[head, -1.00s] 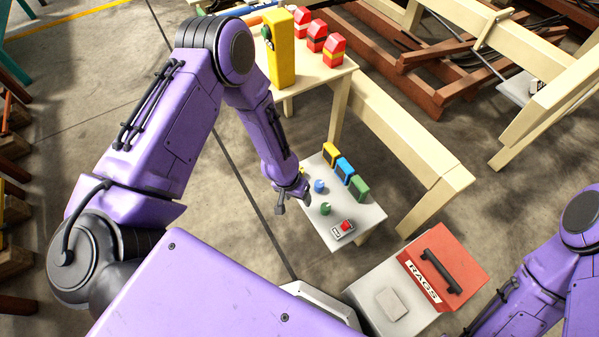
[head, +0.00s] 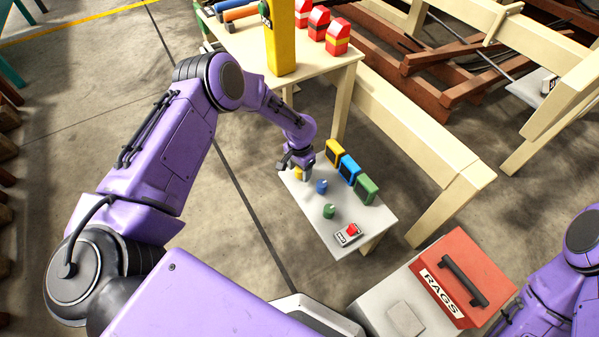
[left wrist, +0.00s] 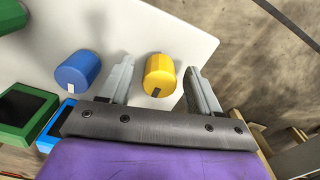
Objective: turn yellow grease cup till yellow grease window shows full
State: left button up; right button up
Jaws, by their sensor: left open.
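A blue cup (head: 321,186) and a green cup (head: 329,211) stand beside the yellow one. Blue (head: 349,168) and green (head: 367,188) windows line the panel. A red switch (head: 348,234) is at the near end. A RAGS box (head: 455,275) stands at the front right.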

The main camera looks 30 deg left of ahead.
pick_arm(q)
jog(key=shift+f, duration=0.25)
jog(key=c, duration=1)
jog(key=shift+m, duration=0.3)
jog(key=shift+a+m, duration=0.1)
jog(key=shift+m, duration=2.5)
